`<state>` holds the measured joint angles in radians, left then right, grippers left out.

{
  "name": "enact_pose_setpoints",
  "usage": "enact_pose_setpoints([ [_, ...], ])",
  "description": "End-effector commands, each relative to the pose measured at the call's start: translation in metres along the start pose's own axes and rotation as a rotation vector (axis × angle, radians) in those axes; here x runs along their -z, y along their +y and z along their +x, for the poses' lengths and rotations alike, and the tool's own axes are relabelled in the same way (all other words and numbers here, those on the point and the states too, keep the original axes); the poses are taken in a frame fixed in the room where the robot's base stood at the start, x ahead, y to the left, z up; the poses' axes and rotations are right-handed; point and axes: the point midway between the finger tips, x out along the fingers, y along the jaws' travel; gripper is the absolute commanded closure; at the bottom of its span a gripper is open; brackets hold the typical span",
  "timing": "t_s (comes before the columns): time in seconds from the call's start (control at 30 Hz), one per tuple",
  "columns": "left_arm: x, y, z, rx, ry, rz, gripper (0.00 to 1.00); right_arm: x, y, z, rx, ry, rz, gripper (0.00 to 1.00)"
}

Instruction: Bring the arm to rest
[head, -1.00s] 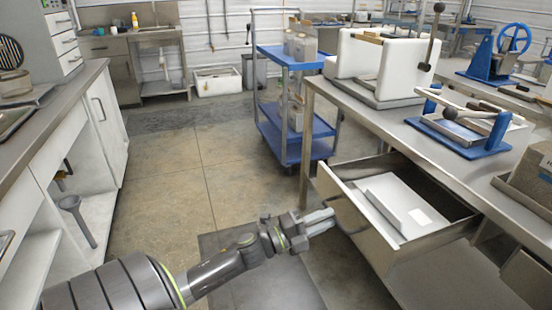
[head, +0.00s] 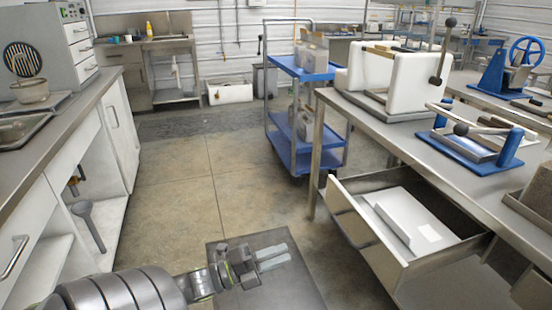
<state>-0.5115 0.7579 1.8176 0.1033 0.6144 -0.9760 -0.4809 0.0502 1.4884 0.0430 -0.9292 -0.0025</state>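My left arm comes in from the bottom left. The drawer stands pulled out from under the right workbench, with a white tray-like piece (head: 408,220) inside. My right gripper is not in view.
The workbench (head: 385,130) on the right carries a white block-shaped apparatus (head: 385,80) and a blue-framed device (head: 475,140). A blue trolley (head: 305,150) stands beyond. A counter (head: 75,100) runs along the left. The floor between is clear.

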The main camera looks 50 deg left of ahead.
Motion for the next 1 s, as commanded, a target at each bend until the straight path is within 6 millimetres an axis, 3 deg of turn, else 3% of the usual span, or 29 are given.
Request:
enact_pose_setpoints([
  [0.7, -0.002, 0.004, -0.004, -0.01, -0.014, -0.013, 0.74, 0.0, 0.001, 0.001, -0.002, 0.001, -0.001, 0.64],
  [0.77, -0.005, 0.014, -0.005, -0.035, -0.048, -0.044, 0.74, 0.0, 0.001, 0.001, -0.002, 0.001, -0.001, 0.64],
  [0.87, -0.014, 0.045, -0.012, -0.116, -0.156, -0.145, 0.74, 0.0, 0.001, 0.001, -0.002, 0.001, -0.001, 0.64],
  [1.0, -0.025, 0.115, -0.037, -0.281, -0.401, -0.383, 0.74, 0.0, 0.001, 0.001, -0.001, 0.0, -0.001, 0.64],
])
